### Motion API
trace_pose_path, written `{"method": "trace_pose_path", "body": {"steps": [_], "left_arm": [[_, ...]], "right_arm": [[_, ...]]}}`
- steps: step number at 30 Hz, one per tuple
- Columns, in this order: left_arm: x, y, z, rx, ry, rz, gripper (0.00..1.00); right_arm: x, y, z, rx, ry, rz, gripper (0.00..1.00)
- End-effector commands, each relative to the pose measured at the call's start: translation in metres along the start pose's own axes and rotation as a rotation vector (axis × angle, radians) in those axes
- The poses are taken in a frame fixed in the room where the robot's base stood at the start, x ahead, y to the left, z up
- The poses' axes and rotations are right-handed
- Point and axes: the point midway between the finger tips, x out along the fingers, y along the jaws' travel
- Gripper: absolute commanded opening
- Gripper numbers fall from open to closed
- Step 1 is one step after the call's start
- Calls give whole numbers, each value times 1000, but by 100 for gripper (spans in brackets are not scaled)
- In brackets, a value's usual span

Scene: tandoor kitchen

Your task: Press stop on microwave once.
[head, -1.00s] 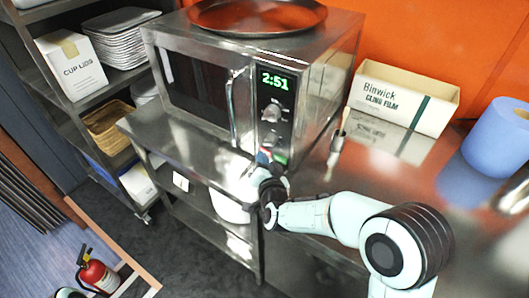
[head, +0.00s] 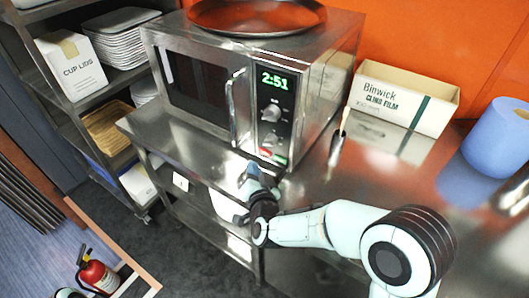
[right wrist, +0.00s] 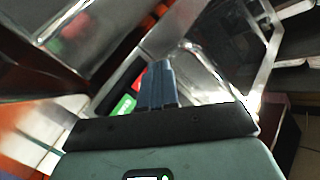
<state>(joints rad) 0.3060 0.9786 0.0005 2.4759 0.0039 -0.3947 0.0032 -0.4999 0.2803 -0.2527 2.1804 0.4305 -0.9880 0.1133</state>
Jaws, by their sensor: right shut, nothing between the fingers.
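The steel microwave (head: 195,85) stands on a steel counter with its door closed. Its green display (head: 274,80) reads 2:51. Below the display are two knobs, then a red button (head: 265,152) and a green button (head: 280,160) at the panel's bottom. My right gripper (head: 253,172) is shut and empty, just below and in front of these buttons, apart from them. In the right wrist view its closed fingers (right wrist: 157,85) point toward the panel, with the green button (right wrist: 124,106) and part of the red one (right wrist: 140,82) beside them.
A round pan (head: 257,28) rests on top of the microwave. The vertical door handle (head: 233,108) sticks out left of the panel.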

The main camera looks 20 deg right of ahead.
Motion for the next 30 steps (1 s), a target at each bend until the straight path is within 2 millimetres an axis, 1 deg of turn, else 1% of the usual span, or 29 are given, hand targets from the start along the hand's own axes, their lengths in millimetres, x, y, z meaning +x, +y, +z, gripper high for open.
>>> {"method": "trace_pose_path", "body": {"steps": [3,9,30], "left_arm": [[0,0,0,0,0,0,43],[0,0,0,0,0,0,43],[0,0,0,0,0,0,43]], "right_arm": [[-8,-7,7,2,-1,-2,0],[-16,-11,11,0,-1,0,0],[-16,-11,11,0,0,0,0]]}}
